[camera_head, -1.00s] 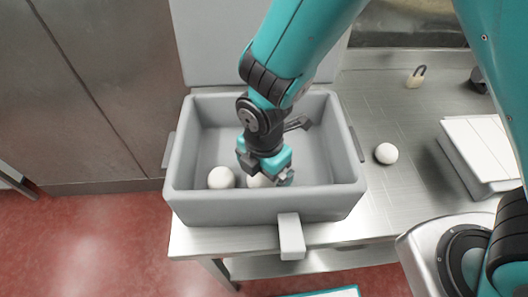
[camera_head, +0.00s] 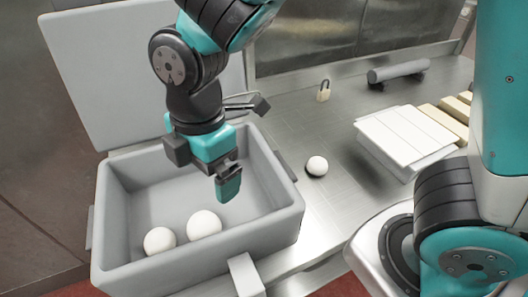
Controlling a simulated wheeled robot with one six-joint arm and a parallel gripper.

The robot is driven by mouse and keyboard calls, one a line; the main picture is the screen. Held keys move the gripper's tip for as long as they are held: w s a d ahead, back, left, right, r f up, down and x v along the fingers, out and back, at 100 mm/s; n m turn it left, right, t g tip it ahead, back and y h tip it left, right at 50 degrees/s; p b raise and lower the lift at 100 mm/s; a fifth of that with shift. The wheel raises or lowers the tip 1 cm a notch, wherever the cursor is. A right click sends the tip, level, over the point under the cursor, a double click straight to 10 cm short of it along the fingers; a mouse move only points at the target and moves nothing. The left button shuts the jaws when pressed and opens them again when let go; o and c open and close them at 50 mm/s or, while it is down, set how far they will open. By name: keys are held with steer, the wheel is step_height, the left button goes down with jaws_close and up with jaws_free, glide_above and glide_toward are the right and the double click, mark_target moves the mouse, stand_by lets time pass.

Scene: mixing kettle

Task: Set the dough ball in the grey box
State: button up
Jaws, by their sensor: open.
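The grey box (camera_head: 282,222) stands open on the metal table, its lid (camera_head: 92,62) tilted up at the back. Two white dough balls lie on its floor side by side: a left one (camera_head: 159,240) and a right one (camera_head: 204,224). A third dough ball (camera_head: 317,166) lies on the table just right of the box. My gripper (camera_head: 222,178) is open and empty, above the right part of the box and pointing down. It is clear of the balls inside. Part of the box's inside is hidden behind it.
On the table to the right are a white slatted box (camera_head: 405,140), a padlock (camera_head: 324,91), a grey roller (camera_head: 398,71) and pale wooden blocks (camera_head: 445,118). The table around the third ball is mostly clear.

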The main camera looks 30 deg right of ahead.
steer(key=s+d+r+m+y, duration=0.3)
steer(key=s+d+r+m, duration=0.4)
steer(key=m, duration=0.8)
steer(key=shift+s+d+r, duration=0.15)
steer(key=shift+s+d, duration=0.3)
steer(key=shift+s, duration=0.2)
